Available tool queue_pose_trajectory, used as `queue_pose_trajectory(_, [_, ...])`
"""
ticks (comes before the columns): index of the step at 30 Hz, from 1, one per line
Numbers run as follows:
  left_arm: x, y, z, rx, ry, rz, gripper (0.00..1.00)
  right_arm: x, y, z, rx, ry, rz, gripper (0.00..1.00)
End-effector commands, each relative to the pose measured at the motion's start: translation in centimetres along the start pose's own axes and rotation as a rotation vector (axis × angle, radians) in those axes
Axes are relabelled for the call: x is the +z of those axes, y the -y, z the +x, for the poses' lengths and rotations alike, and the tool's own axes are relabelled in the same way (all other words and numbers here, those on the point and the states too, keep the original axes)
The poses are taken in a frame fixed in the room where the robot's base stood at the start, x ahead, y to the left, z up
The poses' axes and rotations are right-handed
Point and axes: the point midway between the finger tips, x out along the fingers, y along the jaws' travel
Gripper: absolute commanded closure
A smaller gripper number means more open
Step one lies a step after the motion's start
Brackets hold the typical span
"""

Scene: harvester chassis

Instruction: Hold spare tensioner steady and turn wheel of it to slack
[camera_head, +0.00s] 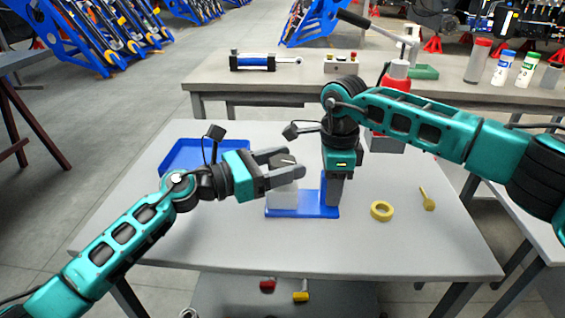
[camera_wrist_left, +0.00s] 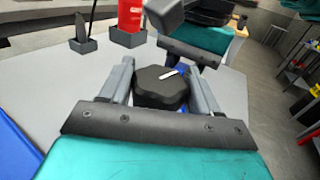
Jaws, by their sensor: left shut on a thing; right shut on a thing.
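The spare tensioner is a blue base (camera_head: 305,211) with a pale grey block (camera_head: 284,196) on it, near the middle of the front table. Its wheel is a dark knob (camera_head: 282,160) on top of the block. In the left wrist view the wheel (camera_wrist_left: 160,90) is black, many-sided and has a white mark on top. My left gripper (camera_head: 290,163) comes in level from the left and is shut on the wheel, one finger on each side. My right gripper (camera_head: 334,198) points down and is shut on the blue upright part at the tensioner's right end, which its fingers partly hide.
A blue tray (camera_head: 190,168) lies at the back left of the table. A yellow ring (camera_head: 381,211) and a yellow bolt (camera_head: 427,199) lie to the right. A red bottle (camera_wrist_left: 131,15) stands in a grey holder behind. The front of the table is clear.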

Motion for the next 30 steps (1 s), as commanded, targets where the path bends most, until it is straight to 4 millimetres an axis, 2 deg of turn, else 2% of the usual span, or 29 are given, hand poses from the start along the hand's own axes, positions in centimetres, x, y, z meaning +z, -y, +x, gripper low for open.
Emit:
queue_pose_trajectory(6, [-0.24, 0.03, -0.12, 0.091, -0.001, 0.001, 0.68, 0.02, 0.03, -0.14, -0.002, 0.001, -0.001, 1.00])
queue_pose_trajectory(17, [-0.23, 0.04, -0.14, 0.106, 0.002, -0.001, 0.69, 0.00, 0.03, -0.13, -0.001, 0.001, 0.000, 1.00])
queue_pose_trajectory(18, [-0.23, 0.04, -0.14, 0.105, 0.002, -0.001, 0.37, -0.01, 0.03, -0.12, -0.001, 0.001, 0.000, 1.00])
queue_pose_trajectory(24, [-0.14, 0.04, -0.12, 0.105, 0.003, 0.000, 0.18, -0.02, 0.04, -0.13, -0.001, 0.001, 0.001, 1.00])
queue_pose_trajectory(30, [-0.04, 0.03, -0.10, 0.104, 0.005, 0.000, 0.17, -0.02, 0.05, -0.13, -0.002, 0.001, 0.001, 1.00])
